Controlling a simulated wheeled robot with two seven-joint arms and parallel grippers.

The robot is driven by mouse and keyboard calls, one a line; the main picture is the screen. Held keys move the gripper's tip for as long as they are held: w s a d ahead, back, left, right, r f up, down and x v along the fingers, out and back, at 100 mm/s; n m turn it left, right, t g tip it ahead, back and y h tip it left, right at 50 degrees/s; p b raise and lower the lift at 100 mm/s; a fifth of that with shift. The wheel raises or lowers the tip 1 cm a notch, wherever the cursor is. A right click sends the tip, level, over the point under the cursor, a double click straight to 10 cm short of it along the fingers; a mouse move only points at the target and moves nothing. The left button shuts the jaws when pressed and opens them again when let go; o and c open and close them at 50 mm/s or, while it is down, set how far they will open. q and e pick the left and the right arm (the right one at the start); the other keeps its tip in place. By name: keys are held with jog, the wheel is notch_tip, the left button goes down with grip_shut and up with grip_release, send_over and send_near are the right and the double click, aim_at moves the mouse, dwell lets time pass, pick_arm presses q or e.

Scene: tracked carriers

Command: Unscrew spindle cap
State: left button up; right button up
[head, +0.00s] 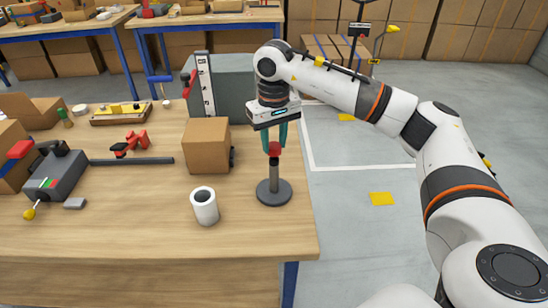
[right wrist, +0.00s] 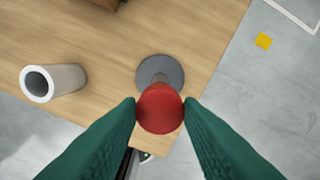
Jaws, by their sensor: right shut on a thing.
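A grey spindle (head: 273,180) stands upright on a round dark base (head: 274,196) near the right edge of the workbench. A red cap (head: 275,149) is on top of the spindle. My right gripper (head: 275,147) comes down from above, and its green fingers are shut on the red cap. In the right wrist view the cap (right wrist: 160,108) sits between the two fingertips, with the base (right wrist: 158,70) below it. The thread under the cap is hidden. My left gripper is not in view.
A white hollow cylinder (head: 204,206) and a cardboard box (head: 207,146) stand left of the spindle. A grey cabinet (head: 229,85) is behind. Tools and a dark bar (head: 132,161) lie further left. The front of the bench (head: 120,222) is clear.

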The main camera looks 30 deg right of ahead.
jog(key=shift+r, duration=0.1)
jog(key=shift+r+p, duration=1.25)
jog(key=shift+r, duration=0.45)
jog(key=o, duration=0.3)
jog(key=c, duration=0.4)
